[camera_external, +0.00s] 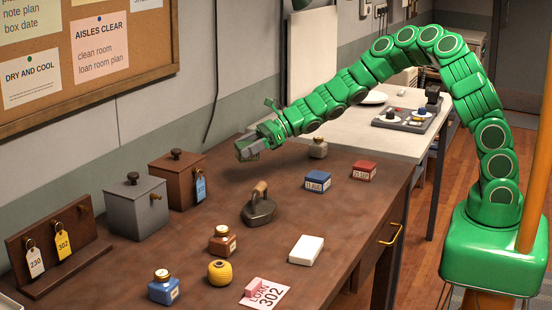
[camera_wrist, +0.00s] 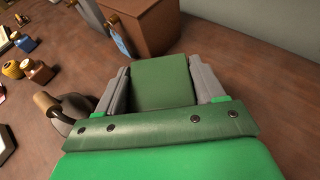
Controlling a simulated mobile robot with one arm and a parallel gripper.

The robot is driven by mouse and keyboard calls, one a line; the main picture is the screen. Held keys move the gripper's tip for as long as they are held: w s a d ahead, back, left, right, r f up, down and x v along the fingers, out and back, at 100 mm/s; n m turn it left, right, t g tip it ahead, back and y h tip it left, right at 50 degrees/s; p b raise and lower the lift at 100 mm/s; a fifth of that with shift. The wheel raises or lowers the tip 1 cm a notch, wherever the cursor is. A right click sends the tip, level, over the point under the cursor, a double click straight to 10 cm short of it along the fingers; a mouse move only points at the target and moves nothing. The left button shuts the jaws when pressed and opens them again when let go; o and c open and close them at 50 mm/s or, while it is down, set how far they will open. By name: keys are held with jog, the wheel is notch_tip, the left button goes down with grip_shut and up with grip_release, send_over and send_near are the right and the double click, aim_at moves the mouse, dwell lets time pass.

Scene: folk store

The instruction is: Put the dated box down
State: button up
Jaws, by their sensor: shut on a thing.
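My gripper (camera_external: 247,149) is shut on a green box (camera_wrist: 163,82), with a grey finger on either side of it in the wrist view. The gripper holds it above the back part of the brown table (camera_external: 340,215). No date shows on the box's visible face, and in the external view it is mostly hidden by the fingers. Two other small boxes bear dates: a blue box (camera_external: 318,181) marked AUG and a red box (camera_external: 364,171) marked SEP. Both stand on the table, to the right of my gripper in the external view.
A brown lidded box (camera_external: 177,182) with a blue tag and a grey lidded box (camera_external: 136,206) stand left of my gripper. Bare table lies between iron and blue box.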

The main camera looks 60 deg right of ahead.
send_over(234, 183)
jog(key=shift+f, duration=2.75)
jog(key=shift+a+f, duration=0.1)
jog(key=shift+f, duration=1.4)
jog(key=shift+f, duration=0.1)
jog(key=o, duration=1.1)
